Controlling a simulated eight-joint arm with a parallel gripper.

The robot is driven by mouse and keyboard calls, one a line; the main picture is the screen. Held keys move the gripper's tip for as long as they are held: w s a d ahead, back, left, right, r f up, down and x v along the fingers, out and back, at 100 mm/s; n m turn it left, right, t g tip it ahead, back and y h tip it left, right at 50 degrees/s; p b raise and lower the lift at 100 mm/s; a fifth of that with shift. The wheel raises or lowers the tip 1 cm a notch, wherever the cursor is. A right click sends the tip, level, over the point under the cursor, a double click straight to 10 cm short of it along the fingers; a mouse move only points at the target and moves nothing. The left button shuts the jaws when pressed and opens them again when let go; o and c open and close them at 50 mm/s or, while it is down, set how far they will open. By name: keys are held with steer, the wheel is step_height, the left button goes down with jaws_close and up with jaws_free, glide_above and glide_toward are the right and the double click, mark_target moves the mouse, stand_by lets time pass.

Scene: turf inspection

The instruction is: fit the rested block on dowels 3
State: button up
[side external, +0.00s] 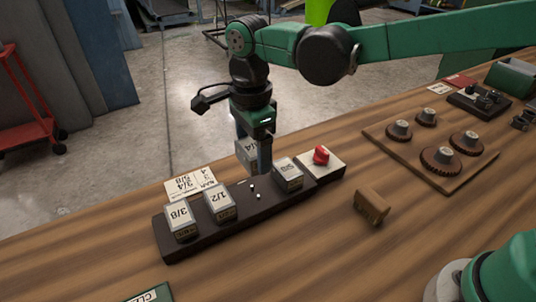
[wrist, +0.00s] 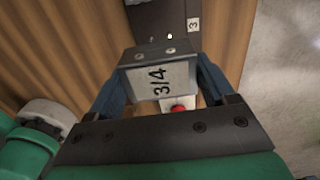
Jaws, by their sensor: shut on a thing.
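My gripper (side external: 254,150) is shut on the pale block marked 3/4 (side external: 246,152), which hangs over the dark rail (side external: 222,237). In the wrist view the block (wrist: 160,80) sits between the two blue fingers, its 3/4 label facing the camera. Two small pale dowels (side external: 255,192) stand in the bare stretch of rail below, apart from the block. The wrist view shows a pale dowel (wrist: 170,36) beyond the block's edge, near a tag marked 3 (wrist: 194,25). The block's underside is hidden.
Blocks marked 3/8 (side external: 181,219) and 1/2 (side external: 219,203) stand left of the bare stretch, and block 5/8 (side external: 287,172) right. A red knob (side external: 321,155) is at the rail's right end. A printed card (side external: 190,183) lies behind; a brown wooden piece (side external: 371,206) lies right.

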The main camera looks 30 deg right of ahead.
steer(key=shift+f, duration=0.1)
glide_above(256, 194)
steer(key=shift+f, duration=2.85)
steer(key=shift+f, duration=1.05)
steer(key=o, duration=1.3)
steer(key=shift+r, duration=2.8)
steer(key=shift+d+r, duration=0.1)
steer(key=shift+d, duration=0.1)
steer(key=s+d+r+n+t, duration=0.2)
steer(key=s+d+n+t, duration=0.1)
steer(key=d+n, duration=0.5)
steer(key=s+d+r+n+t, duration=0.2)
steer(key=s+d+n+t, duration=0.2)
steer(key=d+n, duration=0.4)
steer(key=shift+s+r+n, duration=0.2)
steer(key=shift+s+n, duration=0.65)
steer(key=shift+n, duration=0.15)
